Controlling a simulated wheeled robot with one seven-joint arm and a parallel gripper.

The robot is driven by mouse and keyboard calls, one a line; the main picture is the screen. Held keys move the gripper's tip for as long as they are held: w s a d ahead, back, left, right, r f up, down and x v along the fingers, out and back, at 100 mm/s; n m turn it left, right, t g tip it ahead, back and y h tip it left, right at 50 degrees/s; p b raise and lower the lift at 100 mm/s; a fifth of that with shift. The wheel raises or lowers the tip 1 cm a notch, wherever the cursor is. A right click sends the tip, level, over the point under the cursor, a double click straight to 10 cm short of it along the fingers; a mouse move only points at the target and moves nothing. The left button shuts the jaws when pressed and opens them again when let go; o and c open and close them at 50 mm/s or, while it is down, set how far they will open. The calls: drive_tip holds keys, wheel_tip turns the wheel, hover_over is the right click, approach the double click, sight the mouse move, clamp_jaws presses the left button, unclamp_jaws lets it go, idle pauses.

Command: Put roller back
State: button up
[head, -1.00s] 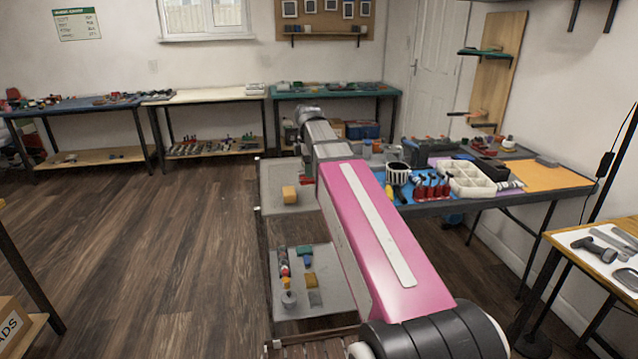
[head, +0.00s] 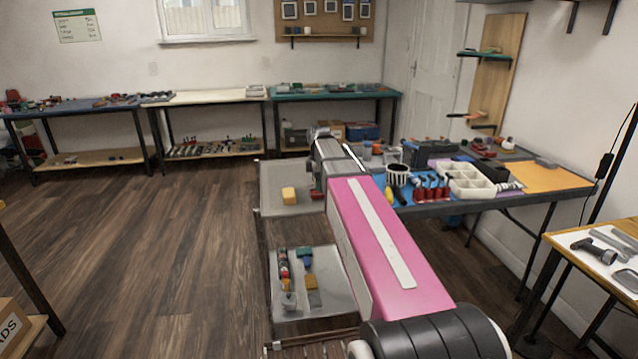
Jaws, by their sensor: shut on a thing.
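My arm reaches forward from the bottom right, and its pink forearm covers much of the middle of the head view. My gripper (head: 322,134) is at the far end of the arm, above the back of the grey cart and just left of the blue-matted workbench. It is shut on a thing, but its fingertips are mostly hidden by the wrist. I cannot make out the roller's shape clearly. A thin pale strip shows just right of the wrist, and I cannot tell whether it is part of the held thing.
Floor at left is clear.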

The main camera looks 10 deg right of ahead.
drive_tip(key=shift+f, duration=0.3)
drive_tip(key=shift+f, duration=0.35)
drive_tip(key=c, duration=0.4)
drive_tip(key=o, duration=1.1)
drive_tip(key=shift+o, duration=0.7)
drive_tip(key=shift+r, duration=0.55)
wheel_tip(320, 180, up, 12)
drive_tip(key=shift+r, duration=0.15)
